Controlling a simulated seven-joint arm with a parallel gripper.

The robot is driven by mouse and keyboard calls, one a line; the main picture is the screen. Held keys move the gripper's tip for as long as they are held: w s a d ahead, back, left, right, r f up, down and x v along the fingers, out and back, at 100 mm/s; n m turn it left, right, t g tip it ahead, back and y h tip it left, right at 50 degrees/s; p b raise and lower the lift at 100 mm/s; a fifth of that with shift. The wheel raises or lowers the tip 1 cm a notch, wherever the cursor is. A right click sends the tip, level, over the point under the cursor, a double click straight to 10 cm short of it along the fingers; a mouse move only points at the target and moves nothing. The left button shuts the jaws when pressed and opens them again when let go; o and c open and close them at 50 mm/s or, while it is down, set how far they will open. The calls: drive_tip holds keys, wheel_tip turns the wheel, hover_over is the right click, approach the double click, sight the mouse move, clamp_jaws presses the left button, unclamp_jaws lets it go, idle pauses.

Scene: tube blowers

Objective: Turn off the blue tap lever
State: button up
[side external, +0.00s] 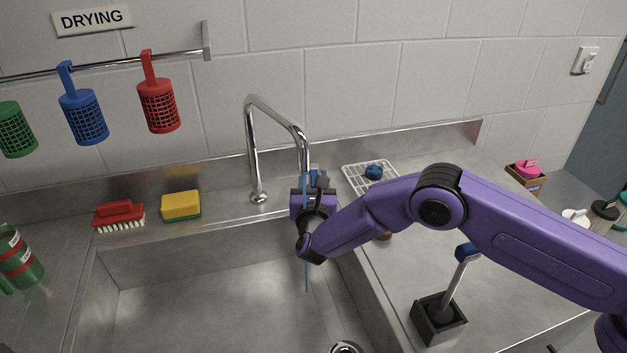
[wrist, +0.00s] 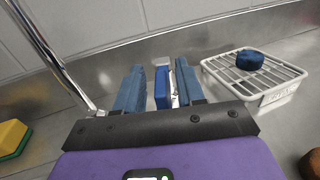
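The chrome tap (side external: 278,106) arches over the sink, and part of its pipe (wrist: 52,50) shows in the wrist view. A thin blue stream (side external: 306,275) runs below its spout into the sink. My gripper (side external: 316,180) is at the sink's back right, by the spout in the picture, and hides the tap lever in the side view. In the wrist view my gripper (wrist: 158,82) has its fingers apart. The blue lever (wrist: 162,90) lies between them, with a gap to the left finger. Whether the right finger touches it or the metal beside it cannot be told.
A white wire rack (side external: 352,178) with a dark blue item (side external: 374,171) stands right of my gripper. A yellow sponge (side external: 181,206) and red brush (side external: 119,214) lie left of the tap. A brush in a black holder (side external: 438,320) stands at front right.

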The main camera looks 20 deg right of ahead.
drive_tip(key=shift+w, duration=0.1)
clamp_jaws()
drive_tip(key=shift+d, duration=0.1)
drive_tip(key=shift+s+d+n+t+y, duration=0.15)
drive_tip(key=shift+d+n+y, duration=0.35)
drive_tip(key=shift+y, duration=0.45)
drive_tip(key=shift+d+n+t+y, duration=0.1)
drive_tip(key=shift+d+n+y, duration=0.15)
drive_tip(key=shift+n+y, duration=0.55)
drive_tip(key=shift+s+d+n+t+y, duration=0.15)
drive_tip(key=shift+d+n+y, duration=0.3)
drive_tip(key=shift+y, duration=0.6)
drive_tip(key=shift+w, duration=0.15)
unclamp_jaws()
